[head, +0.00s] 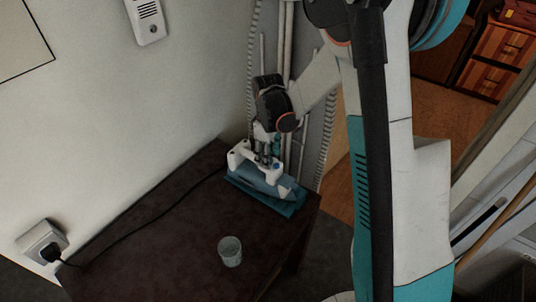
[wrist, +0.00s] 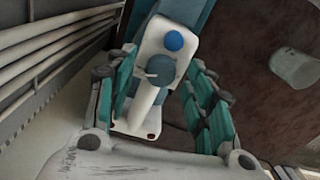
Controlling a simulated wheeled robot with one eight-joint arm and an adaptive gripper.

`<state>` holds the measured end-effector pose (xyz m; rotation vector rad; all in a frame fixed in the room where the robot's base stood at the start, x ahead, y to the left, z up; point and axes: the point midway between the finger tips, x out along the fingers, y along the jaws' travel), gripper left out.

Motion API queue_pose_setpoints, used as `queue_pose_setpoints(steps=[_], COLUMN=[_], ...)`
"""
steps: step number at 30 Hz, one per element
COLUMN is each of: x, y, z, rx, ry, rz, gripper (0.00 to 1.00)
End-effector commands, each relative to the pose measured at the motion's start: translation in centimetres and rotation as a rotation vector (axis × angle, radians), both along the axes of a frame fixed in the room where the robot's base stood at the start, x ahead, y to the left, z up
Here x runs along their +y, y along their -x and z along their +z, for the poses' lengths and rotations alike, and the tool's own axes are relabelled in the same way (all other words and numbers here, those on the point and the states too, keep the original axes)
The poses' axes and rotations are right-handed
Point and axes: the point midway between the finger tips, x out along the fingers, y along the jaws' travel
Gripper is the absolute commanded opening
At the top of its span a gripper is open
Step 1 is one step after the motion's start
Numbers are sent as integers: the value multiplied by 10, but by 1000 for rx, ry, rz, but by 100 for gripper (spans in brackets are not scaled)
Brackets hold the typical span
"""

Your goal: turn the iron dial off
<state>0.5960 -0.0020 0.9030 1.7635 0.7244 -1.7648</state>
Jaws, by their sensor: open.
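A white and blue iron (head: 262,180) sits at the far end of the dark table. In the wrist view the iron's white top (wrist: 185,22) carries a round grey-blue dial (wrist: 160,70) with a small light pointer at its left side. A brighter blue button (wrist: 173,40) sits just beyond the dial. My gripper (wrist: 161,72) is open, with one teal-padded finger on each side of the dial. I cannot tell whether either finger touches it. In the head view my gripper (head: 266,158) is above the iron and hides part of its top.
A clear glass (head: 230,251) stands near the table's front; it also shows in the wrist view (wrist: 296,68). A black cord crosses the table (head: 170,245) to a wall socket (head: 42,241). Pipes (head: 287,45) rise behind the iron. The table's middle is clear apart from the cord.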

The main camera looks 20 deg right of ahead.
Motion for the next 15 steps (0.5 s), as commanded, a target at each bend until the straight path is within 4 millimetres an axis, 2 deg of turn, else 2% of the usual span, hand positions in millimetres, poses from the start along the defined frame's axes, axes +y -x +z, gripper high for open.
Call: queue_pose_setpoints(steps=[5, 15], x=[0, 0], y=[0, 1], z=[24, 91], rx=[0, 1], ry=[0, 1], rz=[0, 0], gripper=[48, 48])
